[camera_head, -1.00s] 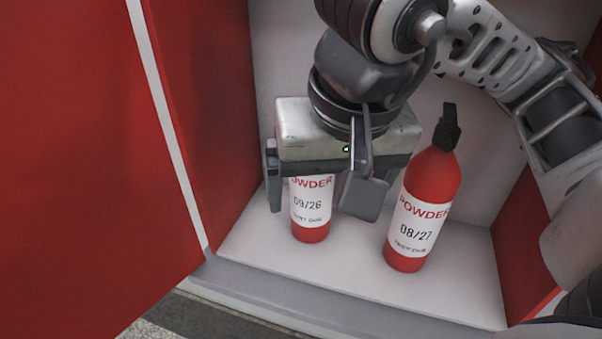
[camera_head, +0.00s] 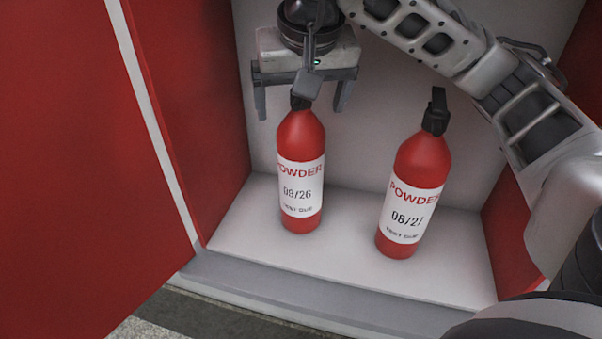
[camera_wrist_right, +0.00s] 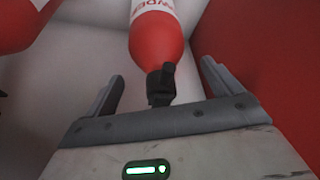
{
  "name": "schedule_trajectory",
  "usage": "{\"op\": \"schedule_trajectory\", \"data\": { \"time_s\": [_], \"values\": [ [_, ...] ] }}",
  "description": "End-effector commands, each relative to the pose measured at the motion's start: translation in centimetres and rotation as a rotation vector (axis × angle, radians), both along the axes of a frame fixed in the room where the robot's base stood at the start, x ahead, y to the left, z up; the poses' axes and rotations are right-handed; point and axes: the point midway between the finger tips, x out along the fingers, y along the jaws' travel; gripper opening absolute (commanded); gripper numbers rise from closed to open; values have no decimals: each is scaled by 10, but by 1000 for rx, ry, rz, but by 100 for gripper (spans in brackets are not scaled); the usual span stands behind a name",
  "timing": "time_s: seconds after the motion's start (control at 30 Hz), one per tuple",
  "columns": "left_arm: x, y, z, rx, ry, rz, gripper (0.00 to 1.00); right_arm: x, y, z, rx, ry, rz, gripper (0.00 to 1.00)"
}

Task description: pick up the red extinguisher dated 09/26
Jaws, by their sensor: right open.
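The red extinguisher dated 09/26 (camera_head: 300,140) stands upright on the cabinet floor, left of the other one. Its white label reads POWDER 09/26. My right gripper (camera_head: 303,108) is open at the top of this extinguisher, its fingers spread to either side of the black valve head. In the right wrist view the black head of the 09/26 extinguisher (camera_wrist_right: 155,45) lies between the two open fingers (camera_wrist_right: 161,85), with no finger visibly touching it. My left gripper is not in view.
A second red extinguisher (camera_head: 415,165), labelled 08/27, stands to the right with a gap between. Both are inside a white-lined cabinet (camera_head: 350,262) with red sides. A red door (camera_head: 60,150) stands open at left. My right arm reaches in from the right.

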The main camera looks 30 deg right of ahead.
Motion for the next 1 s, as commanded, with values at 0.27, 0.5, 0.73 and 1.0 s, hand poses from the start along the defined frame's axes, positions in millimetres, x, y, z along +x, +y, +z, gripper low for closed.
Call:
{"op": "schedule_trajectory", "data": {
  "time_s": [0.27,0.5,0.73,1.0],
  "values": [
    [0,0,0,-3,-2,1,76,3,-1,-11,0,0,1,91],
    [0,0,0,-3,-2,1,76,2,-1,-11,0,0,1,43],
    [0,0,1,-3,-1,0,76,3,-1,-8,2,-7,0,0],
    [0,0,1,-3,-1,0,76,3,-1,-7,2,-7,0,0]
  ]
}}
